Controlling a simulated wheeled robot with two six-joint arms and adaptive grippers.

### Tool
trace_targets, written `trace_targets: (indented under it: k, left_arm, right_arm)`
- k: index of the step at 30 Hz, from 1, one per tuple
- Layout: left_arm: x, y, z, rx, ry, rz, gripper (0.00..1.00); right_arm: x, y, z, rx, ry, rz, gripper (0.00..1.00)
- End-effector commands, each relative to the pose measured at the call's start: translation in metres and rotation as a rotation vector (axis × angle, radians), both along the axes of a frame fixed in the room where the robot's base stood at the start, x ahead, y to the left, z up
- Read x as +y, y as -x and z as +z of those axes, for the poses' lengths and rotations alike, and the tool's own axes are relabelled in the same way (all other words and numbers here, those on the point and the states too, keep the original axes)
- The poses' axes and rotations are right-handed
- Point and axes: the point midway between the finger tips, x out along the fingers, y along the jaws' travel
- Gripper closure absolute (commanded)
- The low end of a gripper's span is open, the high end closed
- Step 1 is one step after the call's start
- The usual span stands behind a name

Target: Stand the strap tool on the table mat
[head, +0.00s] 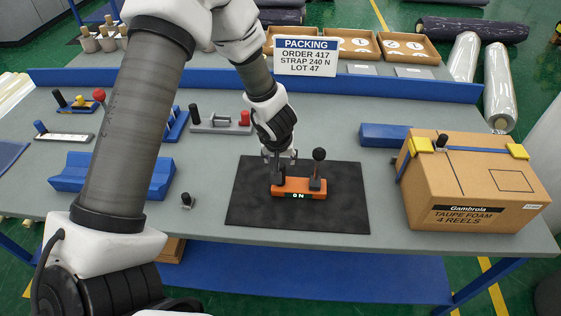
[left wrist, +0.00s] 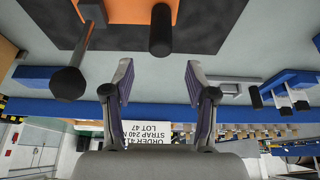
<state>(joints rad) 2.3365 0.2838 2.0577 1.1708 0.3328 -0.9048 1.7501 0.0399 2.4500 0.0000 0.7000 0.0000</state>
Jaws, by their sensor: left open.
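My left gripper (head: 279,157) is open, just above and behind the tool's left post. In the left wrist view, the open fingers (left wrist: 158,68) have nothing between them; the black post (left wrist: 160,30) lies just beyond the tips, and the ball lever (left wrist: 68,84) is at left. The mat (left wrist: 205,25) shows behind. My right gripper is not in view.
A blue cradle (head: 75,172), a small black-knobbed piece (head: 187,200) and a grey tool with a red end (head: 220,122) lie left. A packing sign (head: 306,57) stands behind.

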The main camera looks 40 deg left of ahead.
Motion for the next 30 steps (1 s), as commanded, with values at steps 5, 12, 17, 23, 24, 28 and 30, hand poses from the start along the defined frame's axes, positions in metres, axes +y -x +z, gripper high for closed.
trace_targets:
  k: [5, 12, 17, 23, 24, 28, 30]
  left_arm:
    - [-0.006, 0.01, 0.028, 0.0, -0.001, -0.002, 0.43]
    - [-0.018, 0.085, -0.058, 0.171, -0.113, -0.157, 0.43]
    - [-0.061, 0.191, -0.14, 0.308, -0.061, -0.392, 0.43]
    - [-0.106, 0.27, -0.168, 0.385, 0.111, -0.505, 0.43]
    - [-0.108, 0.273, -0.169, 0.385, 0.119, -0.508, 0.43]
    - [-0.108, 0.272, -0.169, 0.383, 0.119, -0.506, 0.43]
    - [-0.108, 0.271, -0.17, 0.383, 0.119, -0.507, 0.43]
  right_arm:
    - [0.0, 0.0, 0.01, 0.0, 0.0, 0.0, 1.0]
    - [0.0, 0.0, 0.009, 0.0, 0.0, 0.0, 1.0]
    - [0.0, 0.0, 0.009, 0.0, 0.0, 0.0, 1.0]
    - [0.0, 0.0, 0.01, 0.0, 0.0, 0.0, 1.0]
    - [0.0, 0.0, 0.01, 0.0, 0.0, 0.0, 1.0]
    - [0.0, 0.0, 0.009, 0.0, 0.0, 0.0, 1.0]
    - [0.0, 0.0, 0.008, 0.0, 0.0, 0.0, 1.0]
